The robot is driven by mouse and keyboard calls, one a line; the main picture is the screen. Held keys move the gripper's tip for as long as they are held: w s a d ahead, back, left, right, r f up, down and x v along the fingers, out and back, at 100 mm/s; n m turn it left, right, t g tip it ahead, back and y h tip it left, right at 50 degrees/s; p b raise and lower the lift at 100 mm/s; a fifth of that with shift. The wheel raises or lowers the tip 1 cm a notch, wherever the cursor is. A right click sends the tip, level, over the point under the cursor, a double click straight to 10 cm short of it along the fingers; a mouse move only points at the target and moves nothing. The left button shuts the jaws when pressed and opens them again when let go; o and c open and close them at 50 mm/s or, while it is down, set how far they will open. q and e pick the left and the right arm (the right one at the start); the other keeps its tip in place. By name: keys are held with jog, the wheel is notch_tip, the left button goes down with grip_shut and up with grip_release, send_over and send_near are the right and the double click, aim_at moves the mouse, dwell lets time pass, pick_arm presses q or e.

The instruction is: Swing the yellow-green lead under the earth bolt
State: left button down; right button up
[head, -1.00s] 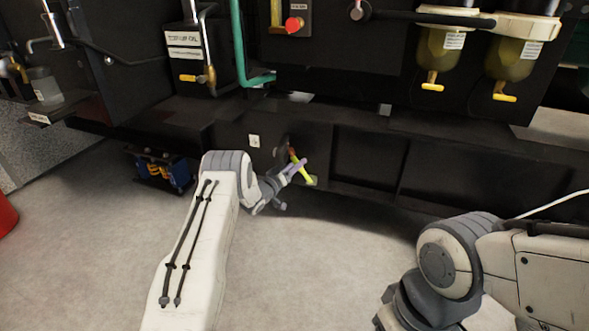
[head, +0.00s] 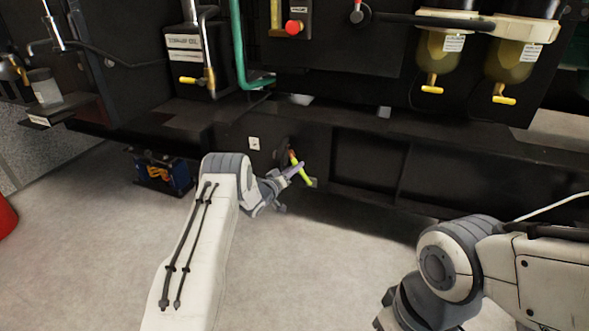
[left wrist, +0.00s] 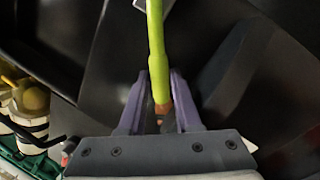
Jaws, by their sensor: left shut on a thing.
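The yellow-green lead (head: 305,179) runs on a slant in front of the dark base frame, with a reddish-orange part at its upper end. My left gripper (head: 297,169) crosses its middle. In the left wrist view, the lead (left wrist: 156,45) comes down from the top between the two purple fingers of my left gripper (left wrist: 154,88). I cannot make out the earth bolt; the dark area by the lead's upper end is too small and partly covered.
A small white label (head: 254,143) is on the frame left of the lead. A blue battery (head: 160,171) stands on the floor at left. Yellow-handled filter bowls (head: 436,58) hang at upper right. The grey floor (head: 310,260) between my arms is clear.

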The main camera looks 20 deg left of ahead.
pick_arm(q)
jog(key=shift+f, duration=0.15)
dwell(0.7)
jog(key=shift+a+f+n+t+b, duration=0.35)
jog(key=shift+a+f+n, duration=0.3)
jog(key=shift+n, duration=0.5)
jog(key=shift+a+f+n+t+b, duration=0.15)
jog(key=shift+a+f+n+b, duration=0.4)
jog(key=shift+n, duration=0.6)
jog(key=shift+f, duration=0.1)
jog(key=c, duration=0.6)
grip_release()
